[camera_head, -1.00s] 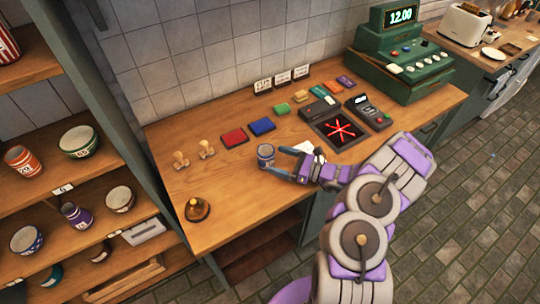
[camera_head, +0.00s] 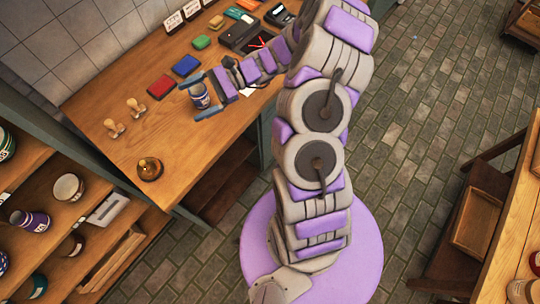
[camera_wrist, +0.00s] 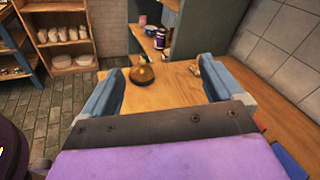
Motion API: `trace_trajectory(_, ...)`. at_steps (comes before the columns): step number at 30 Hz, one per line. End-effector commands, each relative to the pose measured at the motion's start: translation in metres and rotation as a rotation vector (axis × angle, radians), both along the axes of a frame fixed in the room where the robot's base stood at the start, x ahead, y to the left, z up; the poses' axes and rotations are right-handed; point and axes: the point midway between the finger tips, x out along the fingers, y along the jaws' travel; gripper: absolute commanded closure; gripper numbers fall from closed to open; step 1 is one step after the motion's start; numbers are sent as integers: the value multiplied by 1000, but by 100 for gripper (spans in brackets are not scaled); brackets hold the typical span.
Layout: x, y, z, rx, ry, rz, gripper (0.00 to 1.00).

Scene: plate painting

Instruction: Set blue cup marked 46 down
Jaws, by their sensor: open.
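The blue cup (camera_head: 200,97) stands upright on the wooden counter (camera_head: 180,130) in the head view. A pale label shows on its side, but the number is too small to read. My gripper (camera_head: 201,97) is open, with one blue finger on each side of the cup. Whether either finger touches it I cannot tell. In the wrist view my two open fingers (camera_wrist: 164,95) frame bare wood and the bell (camera_wrist: 142,72); the cup does not show there.
Two wooden stamps (camera_head: 125,117) and the brass bell (camera_head: 150,168) stand left of the cup. A shelf with cups and bowls (camera_head: 68,187) is at the left. Bare counter lies between cup and bell.

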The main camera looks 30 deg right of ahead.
Motion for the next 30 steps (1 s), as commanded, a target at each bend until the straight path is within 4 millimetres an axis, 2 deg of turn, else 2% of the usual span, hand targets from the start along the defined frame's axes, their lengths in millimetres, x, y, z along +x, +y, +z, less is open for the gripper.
trace_trajectory(1, -11, 14, 15, -37, -40, 64, 6)
trace_trajectory(6, -57, 46, 46, -163, -153, 266, 6)
trace_trajectory(10, -94, 62, 62, -272, -241, 412, 6)
trace_trajectory(15, -143, 70, 76, -418, -348, 592, 6)
trace_trajectory(23, -210, 57, 85, -667, -495, 834, 6)
trace_trajectory(30, -258, 22, 90, -914, -614, 1014, 6)
